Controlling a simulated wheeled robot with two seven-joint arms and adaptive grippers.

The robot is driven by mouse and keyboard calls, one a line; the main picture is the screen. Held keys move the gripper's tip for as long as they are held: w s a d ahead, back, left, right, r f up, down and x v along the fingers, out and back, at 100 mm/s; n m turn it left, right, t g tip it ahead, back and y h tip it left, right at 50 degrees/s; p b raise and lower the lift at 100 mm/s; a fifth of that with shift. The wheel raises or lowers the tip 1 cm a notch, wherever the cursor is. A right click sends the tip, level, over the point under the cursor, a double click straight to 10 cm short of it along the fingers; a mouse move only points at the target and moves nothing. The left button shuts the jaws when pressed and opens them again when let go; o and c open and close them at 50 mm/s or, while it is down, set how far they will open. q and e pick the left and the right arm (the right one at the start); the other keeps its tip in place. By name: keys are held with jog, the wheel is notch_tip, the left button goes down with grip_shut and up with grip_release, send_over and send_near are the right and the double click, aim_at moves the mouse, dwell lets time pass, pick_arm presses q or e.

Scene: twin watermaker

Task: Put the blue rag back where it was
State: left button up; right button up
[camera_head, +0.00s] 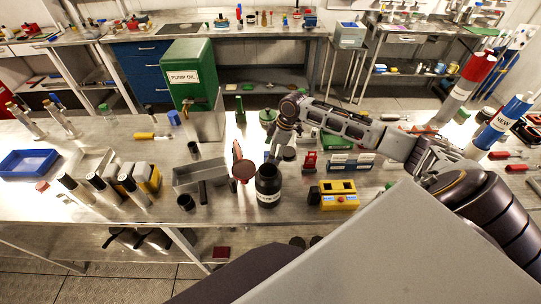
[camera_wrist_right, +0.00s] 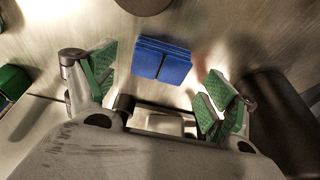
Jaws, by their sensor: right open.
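A blue folded rag (camera_wrist_right: 162,60) lies flat on the metal surface in the right wrist view, with a dark line across its middle. My right gripper (camera_wrist_right: 158,92) is open, its green-padded fingers apart on either side of the rag's near end, with nothing between the pads. In the head view the right gripper (camera_head: 275,150) hangs over the middle of the bench, behind the black bottle (camera_head: 268,188). My left gripper is not in view.
A grey open-topped tray (camera_head: 200,172) and a red round-headed item (camera_head: 243,170) stand left of the bottle. A yellow device (camera_head: 338,195) is to its right. A blue tray (camera_head: 28,163) sits at far left. A green PUMP OIL container (camera_head: 188,75) stands behind.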

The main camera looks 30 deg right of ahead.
jog(key=v, duration=0.9)
jog(key=shift+d, duration=0.1)
dwell(0.4)
